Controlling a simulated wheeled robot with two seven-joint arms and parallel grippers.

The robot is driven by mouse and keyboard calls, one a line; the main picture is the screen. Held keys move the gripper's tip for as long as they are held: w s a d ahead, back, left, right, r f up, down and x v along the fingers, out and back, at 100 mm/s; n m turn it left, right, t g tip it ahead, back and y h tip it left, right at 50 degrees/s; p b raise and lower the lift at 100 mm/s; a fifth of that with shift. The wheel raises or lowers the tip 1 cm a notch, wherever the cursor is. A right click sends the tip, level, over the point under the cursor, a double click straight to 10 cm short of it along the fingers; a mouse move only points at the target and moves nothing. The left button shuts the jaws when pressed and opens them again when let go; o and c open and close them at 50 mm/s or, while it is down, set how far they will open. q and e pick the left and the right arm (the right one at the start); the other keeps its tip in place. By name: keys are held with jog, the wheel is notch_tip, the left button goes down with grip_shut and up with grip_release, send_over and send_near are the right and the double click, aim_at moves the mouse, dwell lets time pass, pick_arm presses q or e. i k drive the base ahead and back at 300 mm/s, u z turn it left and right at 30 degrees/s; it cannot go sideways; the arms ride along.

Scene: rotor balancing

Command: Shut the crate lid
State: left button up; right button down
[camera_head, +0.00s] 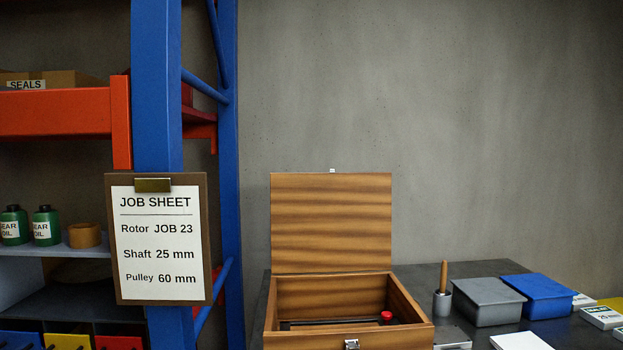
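A wooden crate (350,341) stands on the dark bench at the bottom middle of the head view. Its lid (331,223) is open and stands upright at the back edge, with a small metal tab at its top. A metal latch (351,344) is on the crate's front wall. Inside the crate a dark bar-like item and a red knob (386,316) show; the rest of the inside is hidden by the front wall. Neither of my grippers is in view.
Right of the crate on the bench (415,275) are a grey cup (442,304) with a wooden handle, a grey bin (488,303), a blue bin (538,297) and small boxes (602,317). A blue rack post (157,80) with a job sheet (158,240) stands left.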

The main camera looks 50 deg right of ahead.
aim_at(331, 221)
jog(key=u, duration=1.65)
jog(key=k, duration=1.9)
jog(key=z, duration=1.4)
